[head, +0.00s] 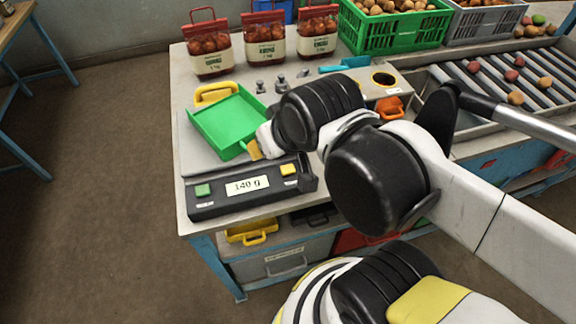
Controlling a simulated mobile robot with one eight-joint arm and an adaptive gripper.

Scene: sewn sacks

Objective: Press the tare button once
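The scale's dark front panel (214,205) sits at the near left of the bench, with a display (247,186) reading "140 g". A green button (203,190) is left of the display and a yellow button (289,169) is right of it. The small labels below them are too small to read, so I cannot tell which is tare. A green scoop-like tray (225,122) lies on the scale's plate (195,150).
Three red-topped sacks (265,40) stand at the back. Small metal weights (281,84) are behind my wrist. A green crate (385,32) and a roller conveyor (505,78) are right. Space above the front panel looks clear.

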